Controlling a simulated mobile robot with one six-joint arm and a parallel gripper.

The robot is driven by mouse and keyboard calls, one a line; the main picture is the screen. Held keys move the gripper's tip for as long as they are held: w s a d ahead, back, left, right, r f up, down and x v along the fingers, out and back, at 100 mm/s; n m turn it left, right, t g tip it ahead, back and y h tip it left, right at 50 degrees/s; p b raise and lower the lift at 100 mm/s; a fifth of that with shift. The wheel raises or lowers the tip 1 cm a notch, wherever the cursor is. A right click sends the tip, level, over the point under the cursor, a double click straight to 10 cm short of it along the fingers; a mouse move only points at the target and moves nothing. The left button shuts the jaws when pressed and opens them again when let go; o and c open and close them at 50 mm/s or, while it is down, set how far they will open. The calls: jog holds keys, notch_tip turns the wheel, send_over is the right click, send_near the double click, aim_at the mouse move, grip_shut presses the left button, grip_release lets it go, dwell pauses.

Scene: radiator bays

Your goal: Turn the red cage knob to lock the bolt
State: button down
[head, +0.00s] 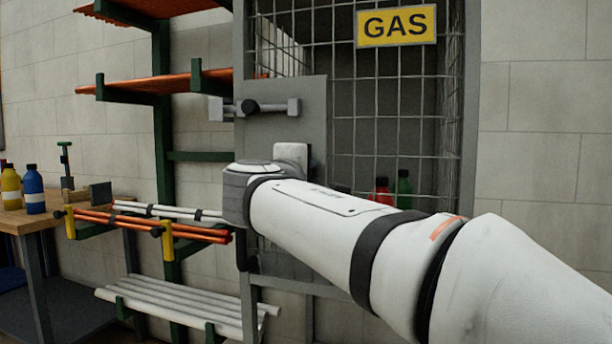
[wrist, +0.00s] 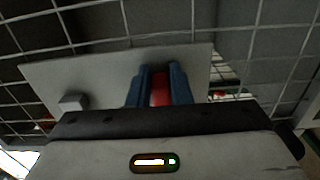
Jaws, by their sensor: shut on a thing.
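In the wrist view, my gripper (wrist: 162,88) has its two blue fingers closed on the red cage knob (wrist: 161,90), one finger on each side. The knob sits in front of the cage door's grey plate (wrist: 100,80). In the head view, my arm hides the knob and the fingers. The grey plate (head: 310,125) also shows there, with a horizontal bolt (head: 272,107) across its upper part. The bolt has a black grip and reaches left past the plate's edge. Whether it is locked I cannot tell.
The mesh cage bears a yellow GAS sign (head: 397,26), with a red bottle (head: 383,190) and a green bottle (head: 403,188) behind the mesh. A green rack (head: 163,140) with orange and white rods stands left. A wooden bench (head: 40,215) holds several bottles.

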jog(key=c, duration=1.3)
grip_release()
jog(key=p+v, duration=0.2)
jog(key=v, duration=0.5)
jog(key=shift+s+a, duration=0.2)
jog(key=shift+s, duration=0.15)
jog(key=s+d+f+m+g+p, duration=0.1)
jog(key=s+d+m+g+p, duration=0.2)
jog(key=d+g+p, duration=0.5)
jog(key=s+d+f+m+g+p, duration=0.1)
jog(key=s+d+f+m+p, duration=0.15)
jog(key=d+p, duration=0.65)
jog(key=s+m+g+y+p, duration=0.1)
jog(key=s+m+y+p, duration=0.1)
jog(key=s+p, duration=0.2)
jog(key=s+r+m+g+y+p, duration=0.1)
jog(key=s+m+g+y+p, duration=0.1)
jog(key=p, duration=0.8)
jog(key=s+r+m+g+y+p, duration=0.1)
jog(key=s+m+g+y+p, duration=0.1)
jog(key=s+m+p, duration=0.2)
jog(key=shift+s+a+r+p, duration=0.1)
jog(key=shift+s+a+p, duration=0.1)
jog(key=shift+s+p, duration=0.5)
jog(key=shift+s+a+r+p, duration=0.1)
jog(key=shift+s+a+p, duration=0.1)
jog(key=shift+s+p, duration=0.5)
